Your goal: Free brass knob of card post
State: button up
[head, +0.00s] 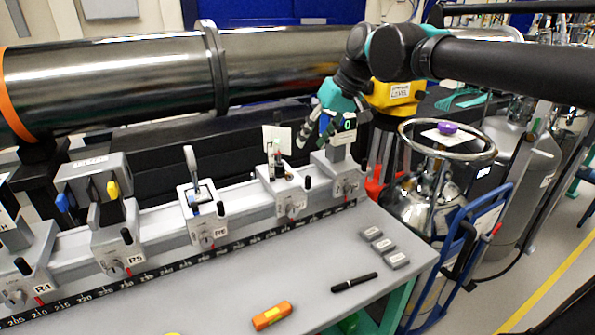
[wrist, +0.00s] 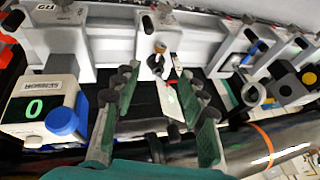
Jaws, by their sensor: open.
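The card post (head: 274,162) stands on a grey rail carriage and carries a white card (head: 277,138). In the wrist view the card (wrist: 173,101) shows between the fingers. A small brass-coloured knob (wrist: 160,48) sits just beyond the fingertips, near the carriage; in the head view it is too small to make out surely. My gripper (head: 311,131) is above and to the right of the card post in the head view. In the wrist view my gripper (wrist: 159,78) is open, a finger on each side of the card, with nothing clamped.
A meter with a green zero (head: 348,125) stands close right of my gripper; its blue knob (wrist: 62,121) shows in the wrist view. A lever carriage (head: 201,205) is left. The bench front holds a pen (head: 354,282) and orange tool (head: 272,315).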

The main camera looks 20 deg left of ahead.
aim_at(292, 174)
jog(key=x, duration=1.3)
grip_shut()
